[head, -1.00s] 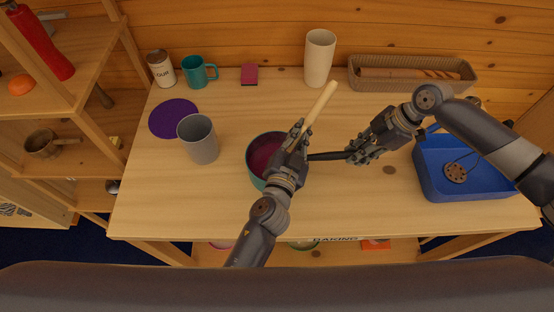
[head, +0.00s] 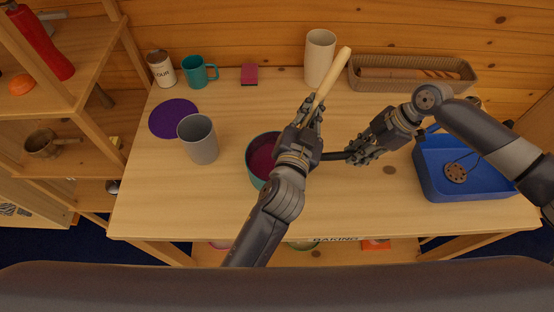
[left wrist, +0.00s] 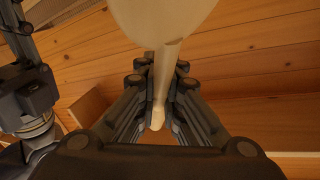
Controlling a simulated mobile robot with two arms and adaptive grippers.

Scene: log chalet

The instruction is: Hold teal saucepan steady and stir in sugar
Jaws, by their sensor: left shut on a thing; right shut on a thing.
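The teal saucepan (head: 252,172) stands on the table with dark red contents (head: 262,158); my left arm covers its right side. Its dark handle (head: 336,156) points right. My right gripper (head: 356,156) is shut on that handle. I cannot identify any sugar.
A grey cup (head: 198,142) stands left of the pan, near a purple round mat (head: 174,118). A can (head: 161,70), teal mug (head: 196,72), pink sponge (head: 249,75), cream cup (head: 319,60) and basket (head: 415,86) line the back. A blue bin (head: 480,185) is at right.

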